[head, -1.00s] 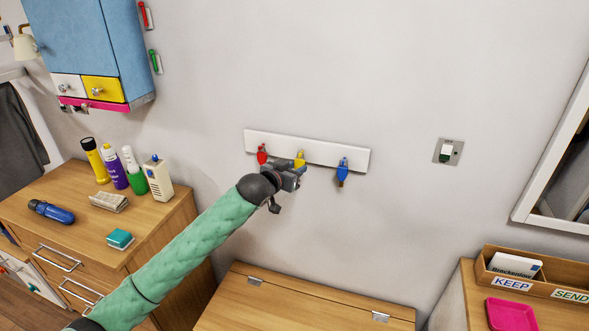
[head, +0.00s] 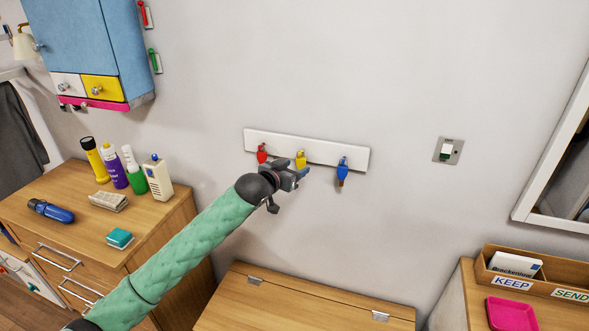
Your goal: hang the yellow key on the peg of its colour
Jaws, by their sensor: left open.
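A white peg rail (head: 330,152) is on the wall, with red, yellow and blue pegs. The yellow key (head: 300,158) is at the middle, yellow peg and appears to hang there; its lower part is hidden behind my gripper. My left gripper (head: 298,177) is open, just below and in front of the yellow key. I cannot tell whether the fingers touch it. A red key (head: 262,153) is at the left peg and a blue key (head: 342,168) at the right peg. My right gripper is not in view.
A wooden chest (head: 300,300) stands below the rail. A wooden dresser (head: 60,195) with several bottles is at the left, under a blue cabinet (head: 85,40). A light switch (head: 448,150) is right of the rail. A letter tray (head: 535,275) stands at the lower right.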

